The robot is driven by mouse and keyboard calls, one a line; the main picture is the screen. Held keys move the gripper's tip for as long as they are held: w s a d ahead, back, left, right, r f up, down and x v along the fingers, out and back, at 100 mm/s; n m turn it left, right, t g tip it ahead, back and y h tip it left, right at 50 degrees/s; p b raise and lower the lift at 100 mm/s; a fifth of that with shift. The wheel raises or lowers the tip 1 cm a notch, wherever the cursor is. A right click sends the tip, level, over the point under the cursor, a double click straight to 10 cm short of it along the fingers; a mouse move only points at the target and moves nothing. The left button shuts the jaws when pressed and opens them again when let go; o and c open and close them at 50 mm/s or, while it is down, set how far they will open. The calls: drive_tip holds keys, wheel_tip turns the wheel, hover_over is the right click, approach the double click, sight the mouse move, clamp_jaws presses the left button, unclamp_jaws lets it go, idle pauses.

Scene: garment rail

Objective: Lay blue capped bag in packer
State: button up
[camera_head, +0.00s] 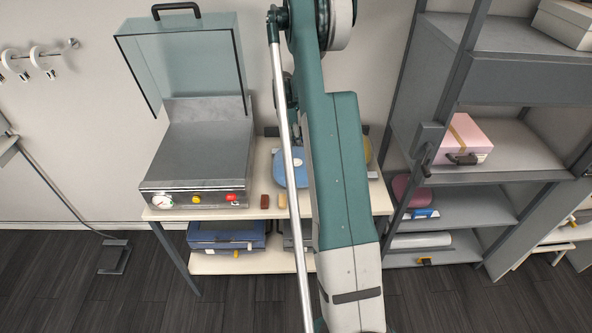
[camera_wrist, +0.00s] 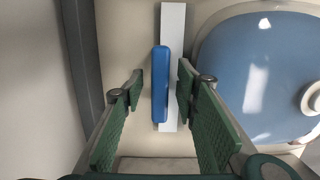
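A blue bag (camera_head: 291,168) lies on the table to the right of the packer, partly hidden by my arm in the head view. A large blue rounded thing with a pale rim (camera_wrist: 252,65) and a round pale cap (camera_wrist: 312,98) fills the right of the wrist view and looks like this bag. My gripper (camera_wrist: 157,88) is open, its green fingers either side of a narrow blue bar (camera_wrist: 160,85) with a white strip (camera_wrist: 172,40) behind it. Contact is not visible. The packer (camera_head: 200,155) stands at the table's left with its clear lid (camera_head: 180,65) raised and a bare metal top.
A dark red block (camera_head: 265,201) and a tan block (camera_head: 283,201) lie near the table's front edge. A blue case (camera_head: 226,237) sits on the lower shelf. A grey rack with a pink box (camera_head: 465,140) stands right. The middle of the head view is blocked by my arm.

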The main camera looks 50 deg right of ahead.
drive_tip(key=shift+c, duration=0.3)
clamp_jaws()
drive_tip(key=shift+r, duration=0.1)
drive_tip(key=shift+r, duration=4.95)
